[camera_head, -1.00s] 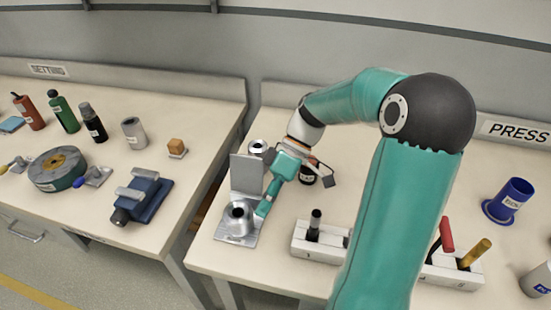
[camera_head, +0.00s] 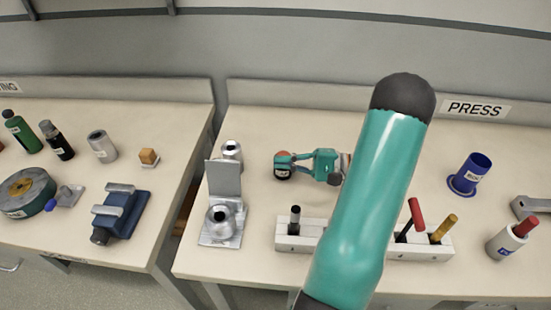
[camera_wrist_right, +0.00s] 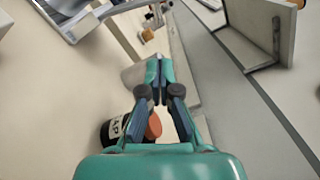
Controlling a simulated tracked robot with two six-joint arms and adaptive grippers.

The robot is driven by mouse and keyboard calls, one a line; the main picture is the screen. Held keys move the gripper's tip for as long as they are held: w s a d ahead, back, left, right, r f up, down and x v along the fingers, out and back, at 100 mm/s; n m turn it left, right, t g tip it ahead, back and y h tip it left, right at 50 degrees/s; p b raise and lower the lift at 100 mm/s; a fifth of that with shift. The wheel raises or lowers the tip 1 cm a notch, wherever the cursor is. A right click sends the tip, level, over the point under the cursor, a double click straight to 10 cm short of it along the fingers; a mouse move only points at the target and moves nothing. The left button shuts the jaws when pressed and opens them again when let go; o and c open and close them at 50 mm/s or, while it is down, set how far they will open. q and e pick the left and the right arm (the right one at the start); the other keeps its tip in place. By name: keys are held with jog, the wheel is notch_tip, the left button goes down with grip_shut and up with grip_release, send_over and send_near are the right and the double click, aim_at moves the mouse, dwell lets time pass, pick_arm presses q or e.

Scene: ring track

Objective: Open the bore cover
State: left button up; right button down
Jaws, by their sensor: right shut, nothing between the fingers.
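The silver bore fixture stands at the left end of the press table, its flat base (camera_head: 210,238) carrying a round bored boss (camera_head: 220,217). A flat grey plate, seemingly the bore cover (camera_head: 223,178), stands upright behind the boss, and the dark bore opening is uncovered. My right gripper (camera_head: 279,165) is shut and empty, to the right of the fixture and apart from it. Its closed fingers (camera_wrist_right: 156,75) also show in the right wrist view. My left gripper is not in view.
A dark jar with an orange top (camera_head: 283,174) is close by my right gripper; its label (camera_wrist_right: 117,128) shows in the wrist view. A white tool block (camera_head: 285,242) is in front. A blue cup (camera_head: 470,172) stands right. A silver cylinder (camera_head: 232,151) is behind the cover.

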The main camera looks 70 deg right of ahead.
aim_at(225, 175)
jog(key=p+x, duration=0.1)
jog(key=x, duration=0.7)
jog(key=shift+w, duration=0.15)
jog(key=shift+a, duration=0.15)
jog(key=a+r+n+b, duration=0.1)
jog(key=n+b, duration=0.1)
jog(key=b, duration=0.1)
jog(key=shift+a+r, duration=0.1)
jog(key=shift+r, duration=0.05)
jog(key=shift+s, duration=0.3)
